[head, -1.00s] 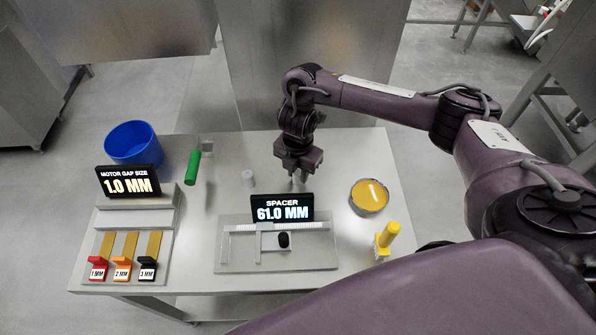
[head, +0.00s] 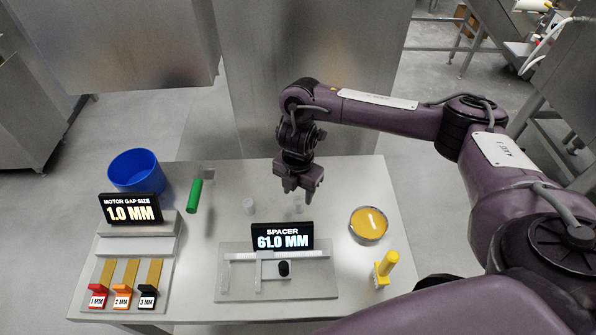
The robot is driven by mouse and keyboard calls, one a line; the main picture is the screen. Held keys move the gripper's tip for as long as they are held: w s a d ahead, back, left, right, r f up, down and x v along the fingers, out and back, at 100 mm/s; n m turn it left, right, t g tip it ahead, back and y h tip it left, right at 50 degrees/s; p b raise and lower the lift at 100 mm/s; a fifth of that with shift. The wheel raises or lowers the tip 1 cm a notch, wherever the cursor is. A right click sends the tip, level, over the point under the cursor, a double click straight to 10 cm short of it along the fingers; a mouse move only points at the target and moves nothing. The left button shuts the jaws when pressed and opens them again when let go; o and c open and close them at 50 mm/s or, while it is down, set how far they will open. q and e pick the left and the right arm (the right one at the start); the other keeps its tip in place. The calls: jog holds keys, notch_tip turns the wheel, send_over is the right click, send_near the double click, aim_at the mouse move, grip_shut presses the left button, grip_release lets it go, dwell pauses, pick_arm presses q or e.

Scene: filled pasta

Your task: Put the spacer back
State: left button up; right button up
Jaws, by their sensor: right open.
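A small pale, see-through cylinder (head: 299,203), which looks like a spacer, stands on the table just below my right gripper. My right gripper (head: 299,192) is open and points down; whether its fingers are around the cylinder or above it I cannot tell. A similar pale cylinder (head: 249,206) stands to the left, clear of the gripper. The measuring gauge (head: 235,287) has a sliding jaw and a black knob (head: 284,268). Its display (head: 282,237) reads "SPACER 61.0 MM". My left gripper is out of view.
A rack with red, orange and black gauges (head: 122,294) stands front left under a "1.0 MM" display (head: 131,209). A blue bowl (head: 137,171), green-handled tool (head: 195,195), round tin with yellow contents (head: 369,224) and yellow-handled brush (head: 386,267) surround the gauge.

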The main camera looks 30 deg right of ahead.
aim_at(298, 200)
notch_tip(298, 200, up, 8)
jog(key=p, duration=0.1)
jog(key=shift+f, duration=0.1)
dwell(0.6)
